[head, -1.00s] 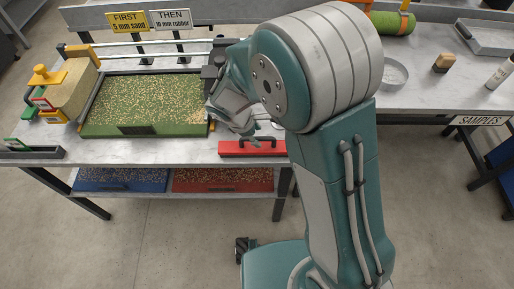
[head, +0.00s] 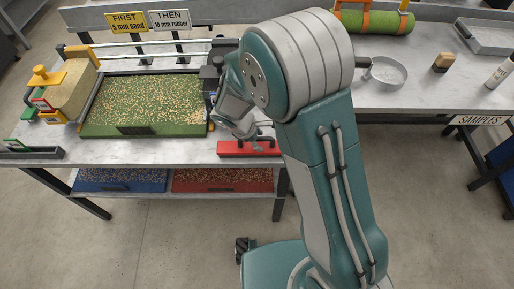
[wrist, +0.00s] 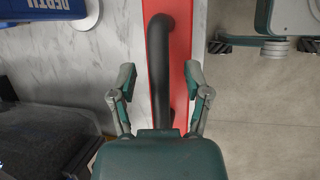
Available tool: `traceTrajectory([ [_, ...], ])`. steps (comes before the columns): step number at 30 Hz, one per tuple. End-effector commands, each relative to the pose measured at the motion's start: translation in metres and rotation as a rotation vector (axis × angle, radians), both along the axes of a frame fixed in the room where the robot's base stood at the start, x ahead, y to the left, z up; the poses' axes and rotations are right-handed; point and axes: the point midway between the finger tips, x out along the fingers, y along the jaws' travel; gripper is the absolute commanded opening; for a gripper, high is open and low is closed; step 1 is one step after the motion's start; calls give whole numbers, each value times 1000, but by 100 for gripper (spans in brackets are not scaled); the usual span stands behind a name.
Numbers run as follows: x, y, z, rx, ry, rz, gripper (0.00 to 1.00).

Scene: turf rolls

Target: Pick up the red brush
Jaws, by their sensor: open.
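The red brush (head: 249,148) lies at the front edge of the bench, right of the green turf tray, with a black handle along its top. In the wrist view the red brush (wrist: 180,100) runs up and down the picture, and its black bar handle (wrist: 160,60) lies between my fingers. My gripper (wrist: 158,80) is open, one finger on each side of the handle, with no contact visible. In the head view my gripper (head: 252,138) is just above the brush, and my arm hides part of the area behind it.
The turf tray (head: 145,103) stands left of the brush. Open floor lies beyond the bench edge.

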Motion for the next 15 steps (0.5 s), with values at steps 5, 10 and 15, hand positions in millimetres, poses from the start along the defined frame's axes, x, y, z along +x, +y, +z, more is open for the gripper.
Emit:
traceTrajectory([
  [5, 0, 0, -1, 0, 0, 0, 62],
  [10, 0, -1, 0, 1, 0, -1, 40],
  [15, 0, -1, 0, 2, 0, -1, 0],
])
